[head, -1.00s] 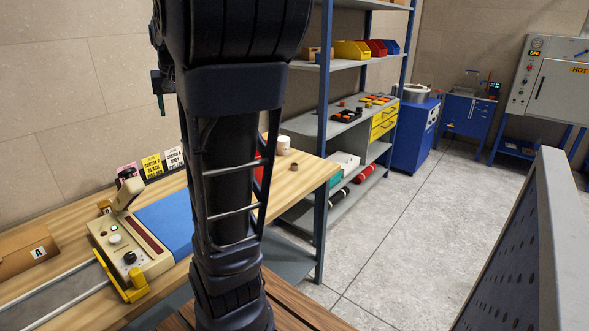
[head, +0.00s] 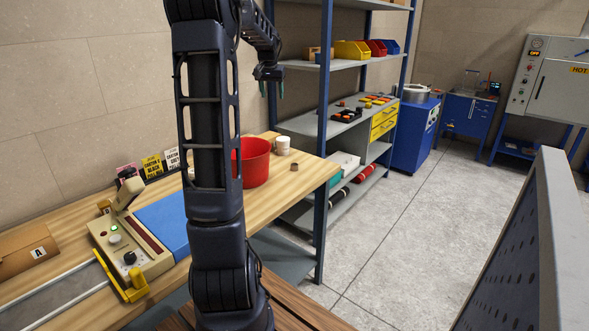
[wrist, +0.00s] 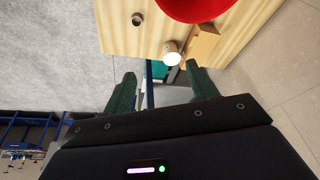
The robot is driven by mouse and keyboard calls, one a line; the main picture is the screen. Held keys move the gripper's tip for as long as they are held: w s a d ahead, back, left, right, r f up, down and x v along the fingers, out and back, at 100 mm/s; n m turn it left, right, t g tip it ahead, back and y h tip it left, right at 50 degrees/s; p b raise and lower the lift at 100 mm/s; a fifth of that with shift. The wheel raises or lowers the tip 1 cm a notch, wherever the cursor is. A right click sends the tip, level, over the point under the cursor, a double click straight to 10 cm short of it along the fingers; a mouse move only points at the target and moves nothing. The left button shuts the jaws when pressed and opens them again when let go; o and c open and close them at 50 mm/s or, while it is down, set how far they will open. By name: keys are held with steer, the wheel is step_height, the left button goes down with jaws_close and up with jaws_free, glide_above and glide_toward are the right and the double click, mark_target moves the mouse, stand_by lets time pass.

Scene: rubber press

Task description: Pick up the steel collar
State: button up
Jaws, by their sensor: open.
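The steel collar is most likely the small brownish-grey ring (head: 294,167) near the right end of the wooden bench in the head view. It also shows near the top of the wrist view (wrist: 137,19), with its round opening visible. My gripper (head: 272,88) is raised above and behind the bench end, near the shelf rack. In the wrist view its green fingers (wrist: 160,76) are spread apart with nothing between them. The collar is apart from the fingers, beyond their tips.
A red bucket (head: 253,165) and a white cup (head: 283,145) stand near the collar on the bench (head: 270,193). A wooden block (wrist: 205,42) is beside the cup. The blue-posted shelf rack (head: 324,130) stands close behind the bench end. Open floor lies to the right.

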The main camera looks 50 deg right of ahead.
steer(key=s+d+f+m, duration=0.1)
steer(key=s+d+f, duration=0.15)
steer(key=d, duration=0.55)
glide_toward(294, 164)
steer(key=f, duration=0.3)
steer(key=shift+a+f+g, duration=0.1)
steer(key=shift+a+g, duration=0.2)
steer(key=shift+s+x, duration=0.15)
steer(key=shift+x, duration=1.15)
steer(key=shift+s+x, duration=0.1)
steer(key=shift+x, duration=1.2)
steer(key=shift+d, duration=0.1)
steer(key=shift+c, duration=0.5)
steer(key=c, duration=1)
